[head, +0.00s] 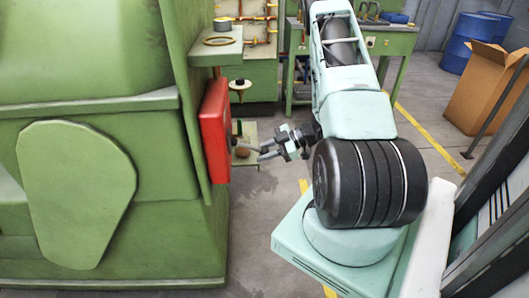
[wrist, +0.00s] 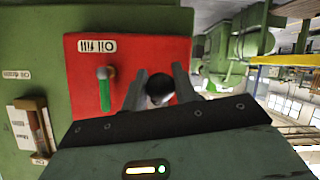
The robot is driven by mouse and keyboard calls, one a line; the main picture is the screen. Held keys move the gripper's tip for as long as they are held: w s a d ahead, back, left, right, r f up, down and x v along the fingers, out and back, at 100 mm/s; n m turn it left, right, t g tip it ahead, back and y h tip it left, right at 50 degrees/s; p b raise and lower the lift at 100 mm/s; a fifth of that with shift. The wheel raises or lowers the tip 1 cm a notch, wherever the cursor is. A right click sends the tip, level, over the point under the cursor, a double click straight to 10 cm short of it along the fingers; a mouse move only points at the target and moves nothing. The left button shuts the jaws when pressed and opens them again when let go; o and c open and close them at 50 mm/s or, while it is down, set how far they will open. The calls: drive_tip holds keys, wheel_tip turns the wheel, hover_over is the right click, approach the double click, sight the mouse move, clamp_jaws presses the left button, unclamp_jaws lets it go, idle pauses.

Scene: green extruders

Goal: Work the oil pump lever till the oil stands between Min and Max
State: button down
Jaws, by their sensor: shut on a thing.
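The red oil panel (wrist: 125,75) is on the green machine's side; in the head view the red box (head: 214,130) shows edge-on. In the wrist view my gripper (wrist: 158,82) has its two fingers on either side of a dark round knob (wrist: 160,90), shut on it; I take this for the pump lever's knob. The lever's shaft is hidden behind it. In the head view my gripper (head: 243,149) reaches to the right side of the red box. An oil gauge (wrist: 32,125) with a reddish-brown tube is at the left of the wrist view. Its oil level against the marks is too small to read.
A green-handled valve (wrist: 104,90) stands on the panel close beside my gripper's left finger. A cardboard box (head: 485,95) and blue drums (head: 468,40) are at the back right. The floor (head: 262,215) between machine and my base is clear.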

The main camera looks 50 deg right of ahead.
drive_tip(key=c, duration=1.1)
unclamp_jaws()
drive_tip(key=shift+f, duration=0.1)
drive_tip(key=b+v, duration=0.2)
drive_tip(key=v, duration=1.5)
drive_tip(key=shift+s, duration=0.1)
